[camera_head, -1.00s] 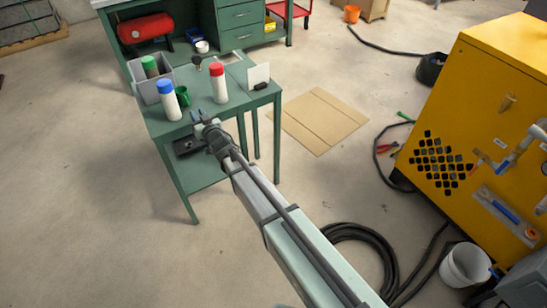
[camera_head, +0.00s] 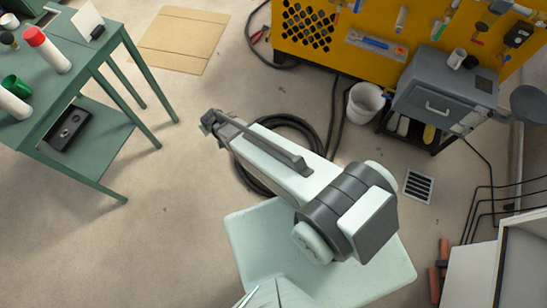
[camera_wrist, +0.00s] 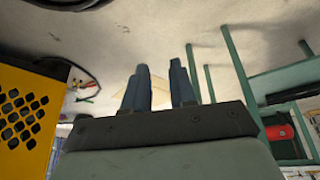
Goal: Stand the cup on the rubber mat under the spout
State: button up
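A white cup (camera_head: 457,58) stands on top of the grey cabinet in front of the yellow machine. A small dark patch (camera_head: 471,62) lies right beside it; I cannot tell for certain whether this is the rubber mat. A dark fitting (camera_head: 481,27) on the yellow machine above it may be the spout, but it is too small to be sure. A green cup (camera_head: 15,84) lies or stands on the green table at the left. My gripper (camera_head: 207,120) is over open floor, far from both cups. In the wrist view its fingers (camera_wrist: 160,88) are apart with nothing between them.
The green table (camera_head: 85,58) also holds a red-capped bottle (camera_head: 50,52). The grey cabinet (camera_head: 432,88) stands before the yellow machine (camera_head: 300,52). A white bucket (camera_head: 364,103) and a black hose coil (camera_head: 262,188) are on the floor.

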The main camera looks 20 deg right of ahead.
jog(key=s+d+f+m+g, duration=0.1)
jog(key=s+d+g, duration=0.2)
jog(key=s, duration=0.6)
jog(key=s+d+f+g+h, duration=0.1)
jog(key=s+d+f+g, duration=0.1)
jog(key=s+d, duration=0.6)
jog(key=s+d+f+m+g, duration=0.1)
jog(key=s+d+f+g, duration=0.1)
jog(key=s+d, duration=0.4)
jog(key=s+g, duration=0.1)
jog(key=s, duration=0.2)
jog(key=shift+s+d+m+g+h, duration=0.2)
jog(key=shift+s+m+g+h, duration=0.1)
jog(key=shift+s+g+h, duration=0.1)
jog(key=s+g, duration=0.1)
jog(key=s, duration=0.2)
jog(key=s+d+r+g, duration=0.1)
jog(key=s, duration=0.2)
jog(key=s+d+g, duration=0.1)
jog(key=s, duration=0.2)
jog(key=shift+s+r+m+y, duration=0.25)
jog(key=shift+m+y, duration=0.05)
jog(key=shift+y, duration=0.1)
